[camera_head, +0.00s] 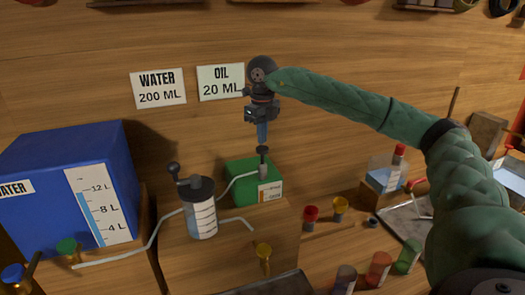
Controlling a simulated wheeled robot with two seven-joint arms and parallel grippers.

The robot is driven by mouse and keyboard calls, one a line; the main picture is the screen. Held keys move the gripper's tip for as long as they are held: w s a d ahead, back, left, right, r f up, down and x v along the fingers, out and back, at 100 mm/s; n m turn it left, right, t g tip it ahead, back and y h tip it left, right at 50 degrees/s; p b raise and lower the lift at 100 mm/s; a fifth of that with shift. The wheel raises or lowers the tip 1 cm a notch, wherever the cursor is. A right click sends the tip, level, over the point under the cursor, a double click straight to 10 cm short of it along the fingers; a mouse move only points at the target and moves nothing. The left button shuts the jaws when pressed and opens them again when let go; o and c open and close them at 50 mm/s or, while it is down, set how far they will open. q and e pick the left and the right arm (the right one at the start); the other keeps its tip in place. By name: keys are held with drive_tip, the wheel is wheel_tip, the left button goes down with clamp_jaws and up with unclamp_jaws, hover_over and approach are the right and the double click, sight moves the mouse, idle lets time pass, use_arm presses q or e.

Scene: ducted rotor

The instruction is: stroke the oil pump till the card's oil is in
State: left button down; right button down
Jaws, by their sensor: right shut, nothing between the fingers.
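The oil card (220,82) on the wooden wall reads "OIL 20 ML". The oil pump (263,164) has a dark knob on a short grey body and stands on the green oil box (240,182), which has a small level gauge (270,192) on its front. My right gripper (262,141) points down over the pump, shut and empty, its blue fingertips close above the knob. I cannot tell whether they touch. A clear graduated jar (201,212) with a dark lid stands left of the box; a pale tube runs between them. My left gripper is out of view.
The water card (158,88) reads "WATER 200 ML". Several coloured-capped containers, including a red one (311,216), stand on the right.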

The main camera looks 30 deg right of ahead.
sight(262, 147)
idle(0.3)
drive_tip(key=shift+f, duration=0.1)
drive_tip(key=shift+f+b, duration=1.95)
drive_tip(key=shift+f, duration=0.55)
drive_tip(key=shift+r, duration=0.25)
drive_tip(key=shift+r+p, duration=0.9)
drive_tip(key=shift+r, duration=1.45)
drive_tip(key=shift+f, duration=0.2)
